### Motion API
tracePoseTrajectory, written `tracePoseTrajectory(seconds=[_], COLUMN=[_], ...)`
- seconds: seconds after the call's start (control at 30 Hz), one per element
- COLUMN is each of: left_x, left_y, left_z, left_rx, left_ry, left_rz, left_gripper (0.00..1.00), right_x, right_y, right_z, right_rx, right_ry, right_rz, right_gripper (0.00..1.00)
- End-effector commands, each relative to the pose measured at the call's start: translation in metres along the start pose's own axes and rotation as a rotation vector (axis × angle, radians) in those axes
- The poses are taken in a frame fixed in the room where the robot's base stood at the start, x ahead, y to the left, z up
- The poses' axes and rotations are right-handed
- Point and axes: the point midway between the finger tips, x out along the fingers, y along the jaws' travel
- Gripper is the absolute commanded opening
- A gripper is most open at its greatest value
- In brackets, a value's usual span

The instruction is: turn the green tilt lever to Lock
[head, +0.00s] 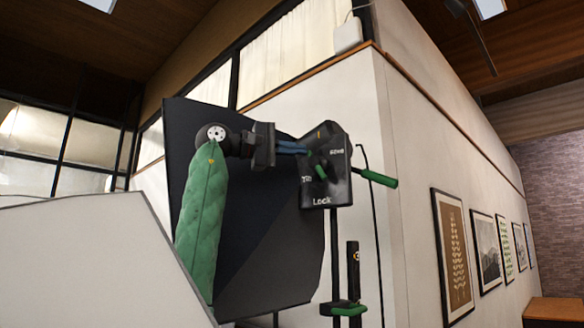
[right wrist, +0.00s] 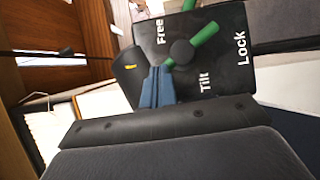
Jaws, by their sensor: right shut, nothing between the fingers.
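The green tilt lever (head: 321,171) sits on a black panel (head: 338,190) marked Tilt, Lock and a third word that reads Free in the right wrist view. There the lever (right wrist: 205,34) crosses a black hub, its longer end pointing between Free and Lock and its short end toward my blue fingertips. My right gripper (head: 305,148) is shut and empty at the panel's upper left side. Its fingertips (right wrist: 160,70) overlap or nearly meet the short end; I cannot tell if they touch. My left gripper is not in view.
A second green handle (head: 378,178) sticks out to the right of the panel. A dark pole (head: 353,270) with a green clamp (head: 343,309) stands below. A large dark board (head: 262,255) is behind the gripper. Framed pictures (head: 455,250) hang on the wall at right.

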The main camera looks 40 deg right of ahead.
Motion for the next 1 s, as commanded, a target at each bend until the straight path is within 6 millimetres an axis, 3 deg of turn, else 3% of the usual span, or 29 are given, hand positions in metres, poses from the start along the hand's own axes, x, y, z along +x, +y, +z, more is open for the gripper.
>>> tracePoseTrajectory(seconds=[0.2,0.63,0.73,0.8,1.0], left_x=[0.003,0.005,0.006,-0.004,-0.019], left_y=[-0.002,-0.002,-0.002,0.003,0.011], left_z=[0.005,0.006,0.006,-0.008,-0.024], left_rx=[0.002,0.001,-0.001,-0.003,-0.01], left_ry=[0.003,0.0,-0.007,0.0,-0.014], left_rz=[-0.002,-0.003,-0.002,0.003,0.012], left_gripper=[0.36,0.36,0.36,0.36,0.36], right_x=[0.004,0.003,-0.004,-0.012,-0.039], right_y=[0.006,0.006,0.006,0.005,0.008], right_z=[0.005,0.006,0.006,0.006,0.007], right_rx=[0.129,0.125,0.125,0.125,0.126], right_ry=[0.0,0.001,0.002,0.002,0.002], right_rz=[-0.092,-0.089,-0.089,-0.088,-0.088], right_gripper=[0.0,0.0,0.0,0.0,0.0])
